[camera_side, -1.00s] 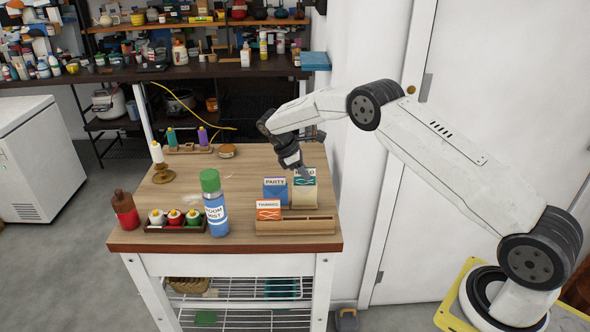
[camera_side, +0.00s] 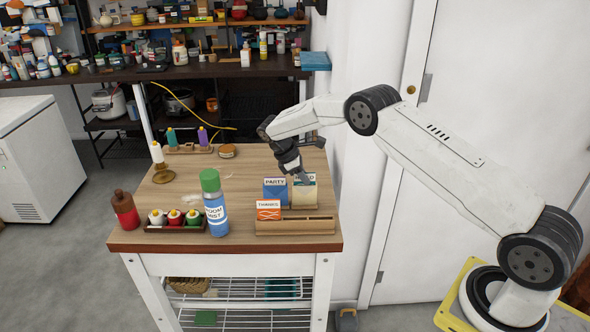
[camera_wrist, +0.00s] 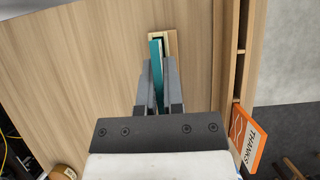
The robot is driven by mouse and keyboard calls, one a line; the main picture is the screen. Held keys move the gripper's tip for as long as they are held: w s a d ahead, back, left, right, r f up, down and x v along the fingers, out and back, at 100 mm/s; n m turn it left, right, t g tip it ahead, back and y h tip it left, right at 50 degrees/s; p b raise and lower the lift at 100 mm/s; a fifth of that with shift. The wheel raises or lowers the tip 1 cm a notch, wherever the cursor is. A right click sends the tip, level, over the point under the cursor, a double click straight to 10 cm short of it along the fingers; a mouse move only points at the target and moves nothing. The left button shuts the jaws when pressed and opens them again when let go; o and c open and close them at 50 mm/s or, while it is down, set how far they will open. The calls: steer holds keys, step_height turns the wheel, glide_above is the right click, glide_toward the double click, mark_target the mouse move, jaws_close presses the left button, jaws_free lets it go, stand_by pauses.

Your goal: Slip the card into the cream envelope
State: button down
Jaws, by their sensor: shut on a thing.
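My gripper (camera_side: 297,172) is shut on the card, above the back right of the envelope holder. In the wrist view the card shows as a teal strip (camera_wrist: 156,62) between the fingers (camera_wrist: 158,84). The cream envelope (camera_side: 304,197) stands upright in the holder, under my gripper. Its pale rim and dark mouth (camera_wrist: 170,38) show at the card's far end in the wrist view. The card's lower edge is hidden, so I cannot tell how deep it sits in the mouth.
A blue envelope (camera_side: 275,192) labelled PARTY stands left of the cream one. An orange THANKS envelope (camera_side: 268,213) stands in front in the wooden holder (camera_side: 310,226). A blue spray can (camera_side: 216,213) and a tray of small bottles (camera_side: 172,227) are further left.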

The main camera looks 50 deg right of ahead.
steer(key=shift+f, duration=0.25)
steer(key=c, duration=0.7)
jaws_free()
steer(key=shift+f, duration=0.15)
steer(key=shift+v, duration=4.15)
steer(key=shift+s, duration=0.1)
steer(key=s+a+r+m+t+y, duration=0.1)
steer(key=s+a+m+t, duration=0.1)
steer(key=s, duration=0.7)
steer(key=s+a+r+m+t+y, duration=0.1)
steer(key=s+a+m, duration=0.3)
steer(key=s, duration=0.6)
steer(key=s+a+r+m+t+y, duration=0.1)
steer(key=s+a+m+t+y, duration=0.1)
steer(key=s, duration=0.8)
steer(key=shift+a+m+t, duration=0.5)
steer(key=shift+a+t, duration=0.4)
steer(key=shift+a, duration=0.15)
